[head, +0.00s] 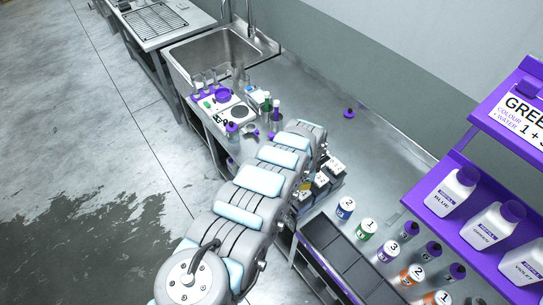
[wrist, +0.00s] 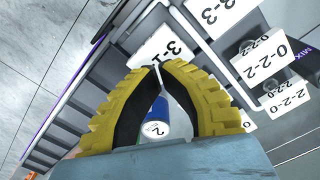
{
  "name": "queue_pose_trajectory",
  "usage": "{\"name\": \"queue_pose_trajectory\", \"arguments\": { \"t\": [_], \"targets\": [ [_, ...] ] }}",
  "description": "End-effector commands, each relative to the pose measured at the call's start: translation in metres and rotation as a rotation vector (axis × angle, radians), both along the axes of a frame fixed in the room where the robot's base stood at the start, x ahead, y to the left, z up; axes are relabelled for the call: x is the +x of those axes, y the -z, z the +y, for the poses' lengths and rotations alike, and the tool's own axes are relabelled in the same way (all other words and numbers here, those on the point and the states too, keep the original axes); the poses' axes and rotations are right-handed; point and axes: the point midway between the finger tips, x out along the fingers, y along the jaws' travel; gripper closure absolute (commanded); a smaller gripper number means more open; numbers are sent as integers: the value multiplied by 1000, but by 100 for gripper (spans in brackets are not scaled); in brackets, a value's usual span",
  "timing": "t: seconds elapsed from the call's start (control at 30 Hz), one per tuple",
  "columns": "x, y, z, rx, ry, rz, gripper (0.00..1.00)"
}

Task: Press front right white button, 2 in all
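My gripper (wrist: 158,66) has yellow ribbed fingers with dark inner pads. Its tips are together or nearly so, with nothing seen between them. Just beyond the tips in the wrist view is a white block marked "3-1" (wrist: 165,48); I cannot tell whether they touch. More white labelled blocks lie to the right, marked "3-3" (wrist: 214,12) and "0-2-2" (wrist: 272,60). I cannot tell for sure which piece is the front right white button. In the head view, white-topped dark units (head: 337,164) stand beside my arm, which mostly hides my gripper; a bit of yellow finger shows.
A blue-labelled can "2" (wrist: 155,130) shows between the fingers and stands near the black tray (head: 345,262) in the head view. Other numbered cans (head: 388,250) stand to the right. A purple shelf (head: 480,225) holds refill bottles. A sink (head: 212,55) is at the back.

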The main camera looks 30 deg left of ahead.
Motion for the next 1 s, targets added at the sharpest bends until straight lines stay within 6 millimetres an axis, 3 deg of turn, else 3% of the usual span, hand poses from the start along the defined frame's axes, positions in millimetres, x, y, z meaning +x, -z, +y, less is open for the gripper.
{"name": "queue_pose_trajectory", "arguments": {
  "t": [0.43,1.0],
  "targets": [
    [0,1,0,0,0,0,100],
    [0,20,0,0,0,0,100]
  ]
}}
